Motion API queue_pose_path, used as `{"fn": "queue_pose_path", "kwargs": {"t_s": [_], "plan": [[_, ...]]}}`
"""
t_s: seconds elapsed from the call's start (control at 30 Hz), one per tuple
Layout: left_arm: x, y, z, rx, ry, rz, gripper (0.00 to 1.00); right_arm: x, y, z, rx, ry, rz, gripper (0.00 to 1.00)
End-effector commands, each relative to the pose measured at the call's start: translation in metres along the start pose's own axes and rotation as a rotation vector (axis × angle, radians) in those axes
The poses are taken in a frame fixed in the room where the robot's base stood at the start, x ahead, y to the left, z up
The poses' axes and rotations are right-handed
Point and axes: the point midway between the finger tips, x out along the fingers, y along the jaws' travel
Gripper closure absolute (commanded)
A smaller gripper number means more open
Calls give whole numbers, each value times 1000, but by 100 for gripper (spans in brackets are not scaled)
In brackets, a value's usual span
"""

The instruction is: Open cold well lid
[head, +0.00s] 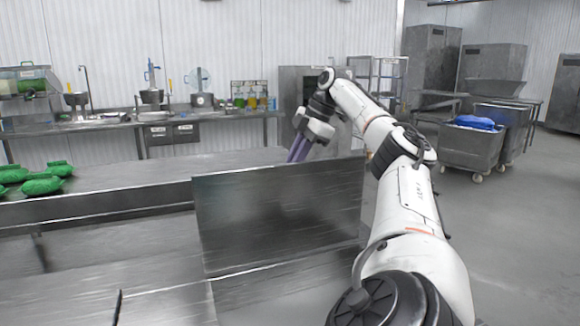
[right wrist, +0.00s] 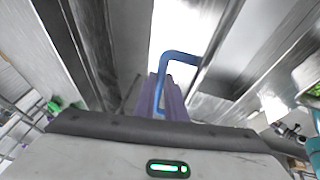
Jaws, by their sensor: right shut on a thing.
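The cold well lid (head: 275,222) is a flat steel panel standing raised and nearly upright over the steel counter in the head view. My right gripper (head: 299,150) reaches over to the far side of the lid, its purple fingers pointing down and their tips hidden behind the lid's top edge. In the right wrist view the purple fingers (right wrist: 162,98) are shut on a blue bar handle (right wrist: 181,57). How the handle joins the lid cannot be seen in the head view. My left gripper is out of view.
Green bags (head: 42,184) lie on the counter at the left. A back bench (head: 110,123) holds sinks and equipment. A grey cart (head: 473,148) with a blue item stands at the right. Floor at the right is open.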

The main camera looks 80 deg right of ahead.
Motion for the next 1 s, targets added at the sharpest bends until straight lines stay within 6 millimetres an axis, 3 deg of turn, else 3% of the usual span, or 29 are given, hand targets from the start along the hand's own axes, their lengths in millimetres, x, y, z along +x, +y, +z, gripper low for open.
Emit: {"fn": "queue_pose_path", "kwargs": {"t_s": [0.07,0.1,0.2,0.77,0.87,1.0], "plan": [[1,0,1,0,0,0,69,8,-3,4,3,-18,-21,100],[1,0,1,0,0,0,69,8,-3,4,3,-17,-21,83],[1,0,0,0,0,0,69,6,-3,3,2,-14,-18,71],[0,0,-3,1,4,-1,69,1,-1,1,1,-7,-6,71],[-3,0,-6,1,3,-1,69,-7,0,0,1,-6,-5,71],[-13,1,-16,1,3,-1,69,-31,0,-1,3,-6,-5,71]]}}
